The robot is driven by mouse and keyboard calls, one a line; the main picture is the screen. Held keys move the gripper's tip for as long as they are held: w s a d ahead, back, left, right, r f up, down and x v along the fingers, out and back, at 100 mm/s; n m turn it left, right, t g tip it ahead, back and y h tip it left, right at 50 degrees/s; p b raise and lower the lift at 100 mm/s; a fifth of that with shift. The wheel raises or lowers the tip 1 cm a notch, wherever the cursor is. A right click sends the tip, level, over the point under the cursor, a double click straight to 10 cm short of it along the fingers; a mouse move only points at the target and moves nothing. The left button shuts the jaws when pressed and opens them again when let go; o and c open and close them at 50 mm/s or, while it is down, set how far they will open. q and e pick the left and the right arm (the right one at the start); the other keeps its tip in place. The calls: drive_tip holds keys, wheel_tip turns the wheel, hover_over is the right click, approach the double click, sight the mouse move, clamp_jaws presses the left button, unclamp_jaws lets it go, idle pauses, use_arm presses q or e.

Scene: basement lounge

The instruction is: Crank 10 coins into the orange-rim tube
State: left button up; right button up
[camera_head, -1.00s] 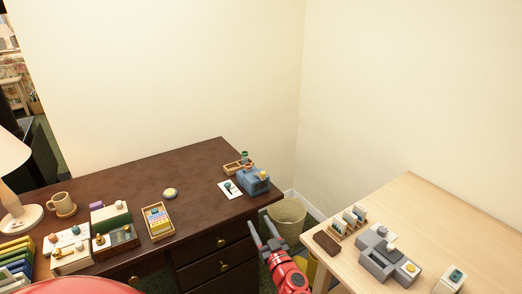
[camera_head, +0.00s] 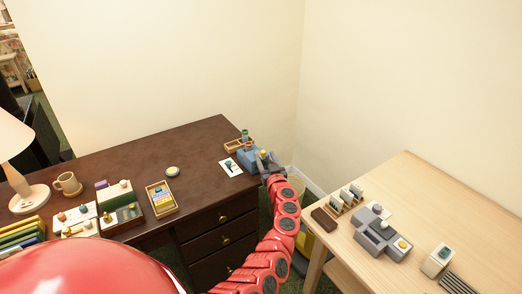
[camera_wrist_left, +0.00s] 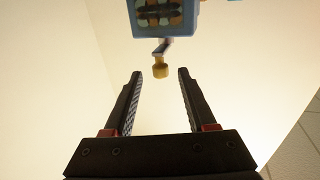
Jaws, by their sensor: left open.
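A blue coin machine (camera_head: 247,157) stands at the right end of the dark desk; in the left wrist view its blue body (camera_wrist_left: 165,18) is at the top edge. A crank with a yellow knob (camera_wrist_left: 160,70) hangs below it in that view. My left gripper (camera_head: 266,160) is at the machine's right side, partly covering it. In the wrist view my left gripper (camera_wrist_left: 161,78) is open, with the knob lined up between its fingertips and nothing gripped. A green-topped piece (camera_head: 245,134) stands behind the machine. I cannot make out an orange rim. My right gripper is not in view.
A white card (camera_head: 231,167) lies left of the machine, beside a wooden tray (camera_head: 232,146). The desk's middle is mostly clear.

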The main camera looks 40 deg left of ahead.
sight(263, 151)
use_arm(q)
drive_tip(key=b+x, duration=0.2)
drive_tip(key=x, duration=0.3)
drive_tip(key=shift+w+a+f, duration=0.1)
drive_tip(key=shift+w+a, duration=0.35)
drive_tip(key=shift+a, duration=0.15)
clamp_jaws()
